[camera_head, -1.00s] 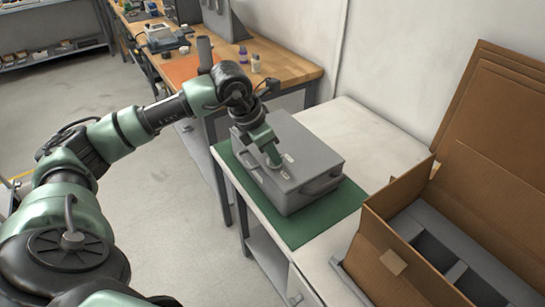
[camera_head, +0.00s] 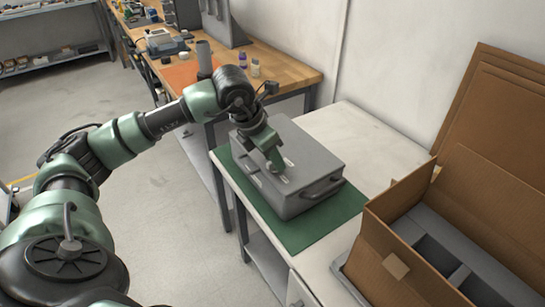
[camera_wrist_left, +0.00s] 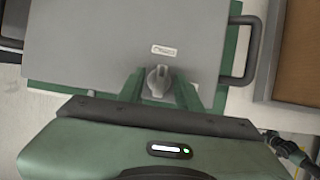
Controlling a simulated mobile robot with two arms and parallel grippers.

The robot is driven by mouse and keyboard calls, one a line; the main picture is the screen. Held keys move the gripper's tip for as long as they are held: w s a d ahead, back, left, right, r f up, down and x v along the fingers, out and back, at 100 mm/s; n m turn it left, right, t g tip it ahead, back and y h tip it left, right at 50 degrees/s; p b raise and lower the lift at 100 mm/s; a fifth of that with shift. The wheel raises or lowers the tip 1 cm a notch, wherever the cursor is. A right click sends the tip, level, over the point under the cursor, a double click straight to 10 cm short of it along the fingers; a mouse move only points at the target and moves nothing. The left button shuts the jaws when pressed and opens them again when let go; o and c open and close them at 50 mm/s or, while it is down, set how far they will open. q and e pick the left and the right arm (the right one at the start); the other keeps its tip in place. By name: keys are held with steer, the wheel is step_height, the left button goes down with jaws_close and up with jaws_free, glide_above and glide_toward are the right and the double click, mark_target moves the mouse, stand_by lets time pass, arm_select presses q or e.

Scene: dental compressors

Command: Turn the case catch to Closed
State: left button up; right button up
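The grey case (camera_head: 312,160) lies flat on a green mat (camera_head: 335,222), its lid facing up. My left gripper (camera_head: 275,167) points down at the lid, near its left part. In the left wrist view, a small grey catch (camera_wrist_left: 158,80) stands on the lid, with a small pale label (camera_wrist_left: 163,50) beyond it. The left fingers (camera_wrist_left: 159,90) are apart, one on each side of the catch, with a narrow gap visible beside it. The label's writing is too small to read. The gripper mostly hides the catch in the head view. My right gripper is not in view.
An open cardboard box (camera_head: 390,245) with grey dividers stands on the right of the white table (camera_head: 375,140). A wooden bench (camera_head: 285,68) with tools and bottles is behind. The tabletop behind the case is clear.

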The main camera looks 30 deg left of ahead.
arm_select(q)
steer(key=v, duration=0.7)
steer(key=shift+r+b, duration=0.35)
steer(key=shift+s, duration=0.15)
stand_by(0.3)
